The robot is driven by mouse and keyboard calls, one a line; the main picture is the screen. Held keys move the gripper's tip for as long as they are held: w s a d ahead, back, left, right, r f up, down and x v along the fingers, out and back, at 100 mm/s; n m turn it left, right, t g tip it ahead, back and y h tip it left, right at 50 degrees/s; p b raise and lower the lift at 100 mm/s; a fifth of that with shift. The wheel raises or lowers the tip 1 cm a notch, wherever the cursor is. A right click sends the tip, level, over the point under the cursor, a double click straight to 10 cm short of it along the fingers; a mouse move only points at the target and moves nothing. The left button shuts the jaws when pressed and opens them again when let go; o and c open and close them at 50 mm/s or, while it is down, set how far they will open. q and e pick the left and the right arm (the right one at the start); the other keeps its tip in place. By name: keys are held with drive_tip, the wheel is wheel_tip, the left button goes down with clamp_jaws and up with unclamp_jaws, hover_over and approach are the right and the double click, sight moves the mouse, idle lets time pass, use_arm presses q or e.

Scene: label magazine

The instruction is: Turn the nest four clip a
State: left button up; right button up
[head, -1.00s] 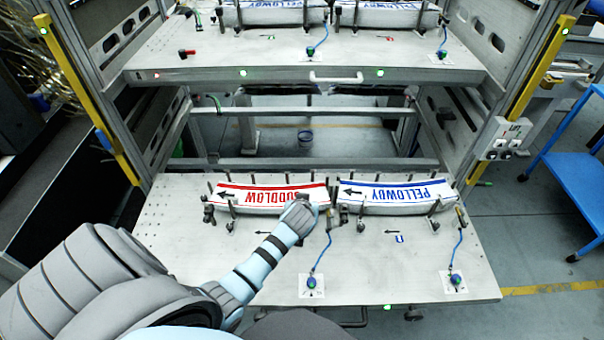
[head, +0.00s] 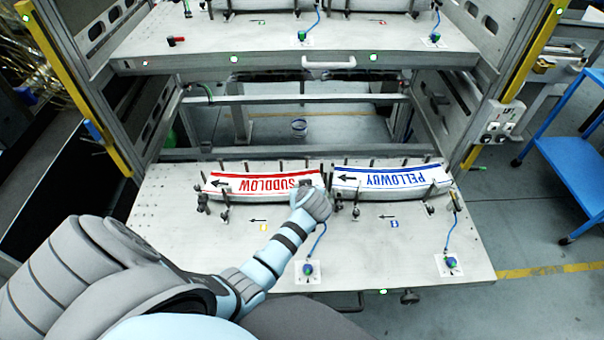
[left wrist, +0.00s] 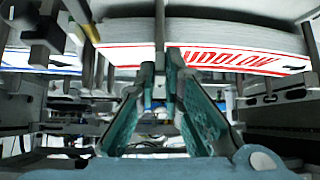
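Two label bundles lie in a row of posts and clips on the lower shelf (head: 180,245). The left one, red-lettered SUDDLOW (head: 235,186), also shows in the left wrist view (left wrist: 235,57). The right one is blue-lettered PELLOWBY (head: 390,180). My left gripper (head: 312,200) is at the near right end of the red bundle and hides what is there. In the left wrist view its fingers (left wrist: 160,75) come close together, with a thin dark post (left wrist: 160,25) in line with the narrow gap. I cannot tell whether they touch it. My right gripper is not in view.
Dark clips (head: 224,212) stand along the bundles' near side. Blue cords run to fixtures (head: 451,263) near the shelf's front. An upper shelf (head: 200,45) holds more bundles. Yellow-edged uprights flank the rack. A blue cart (head: 570,165) stands at right.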

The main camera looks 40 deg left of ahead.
use_arm(q)
drive_tip(key=o, duration=0.4)
drive_tip(key=shift+c, duration=0.2)
drive_tip(key=v, duration=0.7)
drive_tip(key=shift+r, duration=0.2)
drive_tip(key=shift+d, duration=0.1)
